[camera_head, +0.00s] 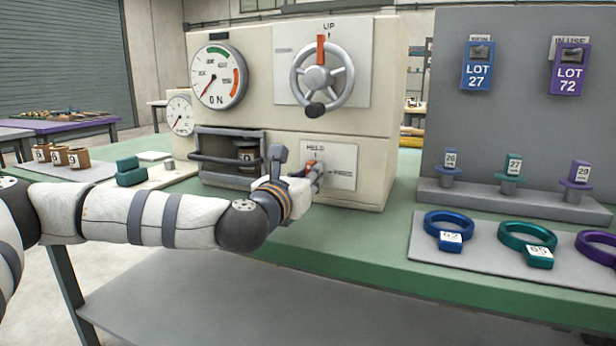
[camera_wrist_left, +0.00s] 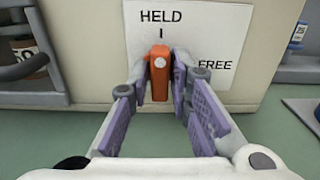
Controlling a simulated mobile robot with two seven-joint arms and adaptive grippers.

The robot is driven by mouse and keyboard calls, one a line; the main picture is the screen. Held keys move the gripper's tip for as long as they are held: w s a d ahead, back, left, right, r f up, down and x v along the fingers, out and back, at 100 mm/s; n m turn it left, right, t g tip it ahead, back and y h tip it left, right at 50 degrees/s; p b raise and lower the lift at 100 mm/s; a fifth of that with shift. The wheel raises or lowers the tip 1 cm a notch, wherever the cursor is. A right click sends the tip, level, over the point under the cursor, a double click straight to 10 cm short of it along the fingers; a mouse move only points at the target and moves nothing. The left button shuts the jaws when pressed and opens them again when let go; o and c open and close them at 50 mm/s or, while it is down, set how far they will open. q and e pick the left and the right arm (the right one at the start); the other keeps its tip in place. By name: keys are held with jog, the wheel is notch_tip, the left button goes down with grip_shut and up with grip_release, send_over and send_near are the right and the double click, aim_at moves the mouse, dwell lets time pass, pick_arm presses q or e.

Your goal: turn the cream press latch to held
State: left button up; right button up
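The latch on the cream press (camera_head: 362,122) has an orange handle, seen in the head view (camera_head: 311,165) and the left wrist view (camera_wrist_left: 159,72). In the left wrist view the handle stands upright, just below the HELD mark, with FREE off to the right. My left gripper (camera_head: 306,178) is at the latch. In the left wrist view its purple-padded fingers (camera_wrist_left: 160,77) flank the orange handle on both sides with no clear gap, so it looks shut on it. My right gripper is not in view.
Above the latch is a grey handwheel (camera_head: 323,80) marked UP. A round gauge (camera_head: 217,76) and an open bay with a bar (camera_head: 228,160) are to the left. A grey tray (camera_head: 470,262) with coloured rings lies to the right. Green bench top is clear in front.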

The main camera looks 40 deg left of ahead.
pick_arm(q)
jog(key=shift+o, duration=0.5)
jog(key=shift+s, duration=0.1)
jog(key=v, duration=0.7)
jog(key=shift+s, duration=0.2)
